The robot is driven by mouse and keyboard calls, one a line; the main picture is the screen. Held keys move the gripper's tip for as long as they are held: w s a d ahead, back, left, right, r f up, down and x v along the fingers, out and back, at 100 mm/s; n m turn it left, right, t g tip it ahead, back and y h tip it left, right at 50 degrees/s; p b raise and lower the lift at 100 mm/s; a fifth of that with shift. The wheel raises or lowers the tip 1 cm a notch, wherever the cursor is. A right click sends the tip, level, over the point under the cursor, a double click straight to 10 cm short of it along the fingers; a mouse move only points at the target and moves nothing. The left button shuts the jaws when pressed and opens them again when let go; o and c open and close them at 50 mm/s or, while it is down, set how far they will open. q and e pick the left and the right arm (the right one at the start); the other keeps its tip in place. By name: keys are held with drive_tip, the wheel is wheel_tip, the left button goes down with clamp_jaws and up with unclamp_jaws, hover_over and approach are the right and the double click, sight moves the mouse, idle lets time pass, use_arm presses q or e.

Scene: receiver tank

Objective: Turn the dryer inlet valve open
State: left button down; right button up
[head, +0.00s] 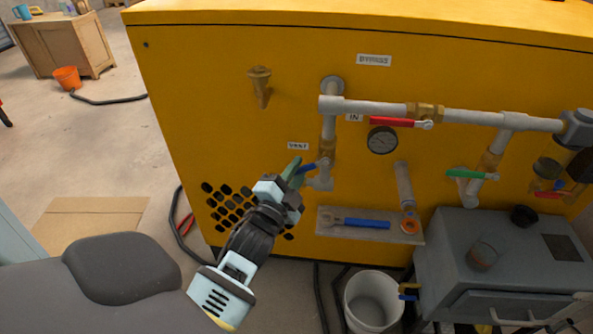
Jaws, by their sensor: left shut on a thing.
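The dryer inlet valve appears to be the brass valve (328,149) on the vertical grey pipe, below the "IN" label (354,117). Its blue lever (308,168) points left and slightly down, across the line of the pipe. My left gripper (291,176) is at the lever's outer end and shut on it. The jaws hide that end. A dark green piece shows between the lever and the gripper, and I cannot tell whether it is a fingertip. My right gripper is not in view.
A red lever (392,122) sits on the bypass pipe and a green lever (470,175) farther right. A small shelf (412,238) with a blue-handled wrench (353,222) juts out at lower right. A white bucket (372,302) and a grey box (470,250) stand below.

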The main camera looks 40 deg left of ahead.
use_arm(q)
drive_tip(key=c, duration=1.4)
unclamp_jaws()
drive_tip(key=shift+v, duration=3.9)
